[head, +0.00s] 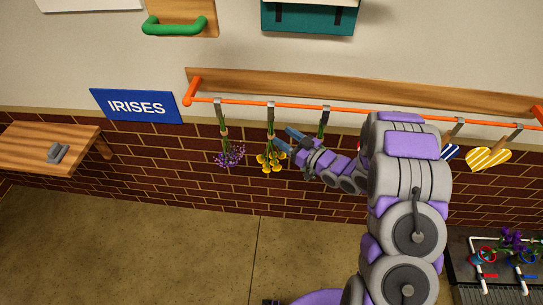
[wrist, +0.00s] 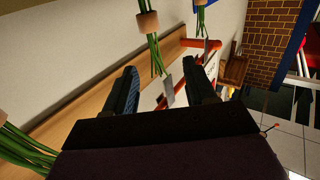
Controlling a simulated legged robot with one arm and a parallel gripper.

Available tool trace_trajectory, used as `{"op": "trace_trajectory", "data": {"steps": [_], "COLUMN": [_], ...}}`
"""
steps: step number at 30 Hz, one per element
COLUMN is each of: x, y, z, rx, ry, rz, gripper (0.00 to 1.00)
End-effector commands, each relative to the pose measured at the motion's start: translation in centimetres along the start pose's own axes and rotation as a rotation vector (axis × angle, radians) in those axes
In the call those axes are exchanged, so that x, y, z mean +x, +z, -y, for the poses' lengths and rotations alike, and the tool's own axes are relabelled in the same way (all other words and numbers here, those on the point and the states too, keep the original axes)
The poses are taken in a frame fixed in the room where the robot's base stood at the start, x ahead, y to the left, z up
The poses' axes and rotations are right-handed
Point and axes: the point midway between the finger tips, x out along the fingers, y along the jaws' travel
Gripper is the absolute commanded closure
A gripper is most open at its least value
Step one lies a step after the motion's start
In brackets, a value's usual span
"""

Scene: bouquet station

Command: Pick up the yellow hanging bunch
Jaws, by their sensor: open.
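The yellow bunch (head: 270,161) hangs heads-down from a clip on the orange rail, second from the left. My gripper (head: 285,139) is just right of its stems in the head view, with its blue fingers pointing at them. In the wrist view my gripper (wrist: 160,68) is open, with a wide empty gap. Green stems with a tan band (wrist: 148,23) hang ahead, seen between the fingers; these look like the yellow bunch's stems, but its flowers are out of that view. No contact between fingers and stems shows.
A purple bunch (head: 229,155) hangs to the left on the orange rail (head: 235,102). Another bunch's stems (head: 321,128) hang close right of the yellow one, partly behind my arm. Heart ornaments (head: 489,159) hang farther right. A wooden shelf (head: 45,145) stands at the left.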

Motion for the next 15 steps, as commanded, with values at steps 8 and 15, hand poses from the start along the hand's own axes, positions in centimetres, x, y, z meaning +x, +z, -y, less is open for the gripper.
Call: {"op": "trace_trajectory", "data": {"steps": [8, 15], "x": [2.2, 5.2], "y": [0.1, 0.7], "z": [0.0, -0.7], "rx": [-0.002, -0.001], "ry": [-0.001, -0.003], "rz": [0.001, -0.001], "gripper": [0.44, 0.44]}}
